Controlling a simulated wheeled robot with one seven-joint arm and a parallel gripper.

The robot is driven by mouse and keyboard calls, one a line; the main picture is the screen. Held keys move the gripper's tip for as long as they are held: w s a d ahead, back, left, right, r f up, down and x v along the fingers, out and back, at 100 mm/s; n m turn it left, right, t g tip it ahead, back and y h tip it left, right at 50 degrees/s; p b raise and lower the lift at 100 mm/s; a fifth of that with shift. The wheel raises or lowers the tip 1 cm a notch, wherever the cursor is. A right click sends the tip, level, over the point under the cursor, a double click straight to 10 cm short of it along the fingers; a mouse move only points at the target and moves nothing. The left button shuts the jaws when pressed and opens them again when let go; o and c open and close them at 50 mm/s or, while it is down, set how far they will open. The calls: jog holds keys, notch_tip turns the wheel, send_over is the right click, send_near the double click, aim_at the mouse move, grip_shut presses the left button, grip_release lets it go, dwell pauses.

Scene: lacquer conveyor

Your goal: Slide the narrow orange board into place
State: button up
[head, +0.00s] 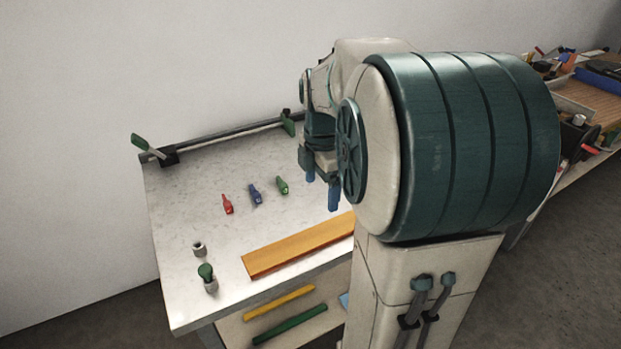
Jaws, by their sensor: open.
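A narrow orange board (295,249) lies flat along the front edge of the pale worktable (180,220). Its right end is hidden behind my arm. My gripper (321,188) is open, with its blue fingertips pointing down over the table. In the picture it is above and to the right of the board's visible part, and appears apart from it. I see nothing between the fingers. A dark rail (230,130) runs along the table's back edge, with a green-handled clamp at its left end (160,153) and a green part (288,123) farther right.
A red (227,204), a blue (255,194) and a green small piece (282,185) stand mid-table. A grey cylinder (199,249) and a green-topped knob (208,280) are front left. Yellow (279,302) and green strips (290,324) lie below. A cluttered bench (600,85) is right.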

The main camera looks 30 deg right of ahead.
aim_at(297, 244)
jog(key=shift+n, duration=0.3)
notch_tip(297, 244, down, 14)
jog(key=shift+w+d+b, duration=0.1)
jog(key=shift+d+b, duration=0.05)
jog(key=shift+b, duration=0.3)
jog(key=c, duration=1.2)
jog(key=shift+a, duration=3.15)
